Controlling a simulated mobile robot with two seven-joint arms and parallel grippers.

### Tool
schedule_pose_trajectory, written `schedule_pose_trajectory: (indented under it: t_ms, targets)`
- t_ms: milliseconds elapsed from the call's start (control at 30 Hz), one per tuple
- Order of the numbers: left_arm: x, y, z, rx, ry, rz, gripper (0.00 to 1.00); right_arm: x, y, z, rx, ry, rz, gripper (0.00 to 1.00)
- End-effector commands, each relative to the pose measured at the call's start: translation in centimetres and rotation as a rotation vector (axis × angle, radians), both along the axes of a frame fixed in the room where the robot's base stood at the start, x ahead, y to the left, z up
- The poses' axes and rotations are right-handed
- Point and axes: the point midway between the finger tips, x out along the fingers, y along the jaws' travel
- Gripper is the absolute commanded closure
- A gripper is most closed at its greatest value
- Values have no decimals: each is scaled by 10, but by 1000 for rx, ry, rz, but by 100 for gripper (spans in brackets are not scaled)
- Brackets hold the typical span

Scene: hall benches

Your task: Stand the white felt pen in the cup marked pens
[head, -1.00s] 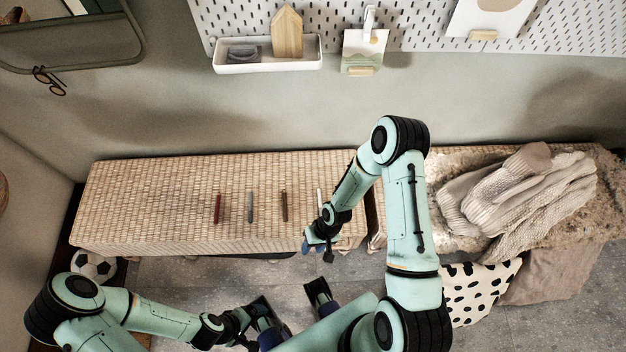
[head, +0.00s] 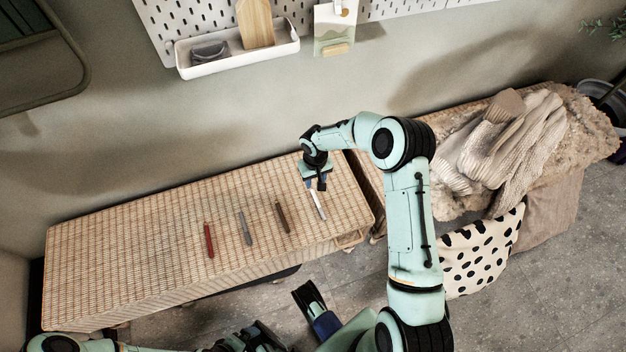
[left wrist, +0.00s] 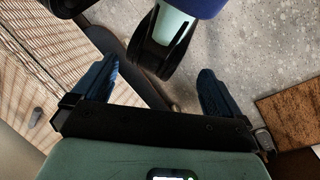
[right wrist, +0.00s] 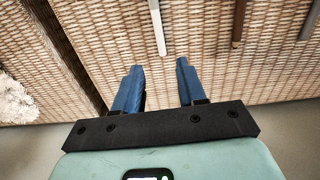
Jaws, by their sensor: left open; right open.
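The white felt pen (head: 317,203) lies on the woven bench top, rightmost in a row of pens. My right gripper (head: 318,186) is open at its wall-side end, and nothing is held. In the right wrist view the white pen (right wrist: 158,28) lies ahead of the open fingers (right wrist: 157,66), roughly in line with the gap between them. My left gripper (left wrist: 155,72) is open and empty, low in front of the bench, over the floor. No cup marked pens can be made out in any view.
A red pen (head: 209,240), a grey pen (head: 245,228) and a brown pen (head: 282,217) lie left of the white one. The left part of the woven bench (head: 110,255) is clear. A knitted sweater (head: 500,145) lies on the right bench. A white tray (head: 240,62) hangs on the pegboard.

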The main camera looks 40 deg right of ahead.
Motion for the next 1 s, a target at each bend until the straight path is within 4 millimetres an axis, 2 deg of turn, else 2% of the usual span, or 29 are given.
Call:
schedule_pose_trajectory:
  t_ms: [600,1000]
  targets:
    - [46,22,-39,59,-122,52,0,-1,1,-54,4,2,0,60]
    - [75,37,-60,98,-200,84,0,0,1,-82,1,2,1,60]
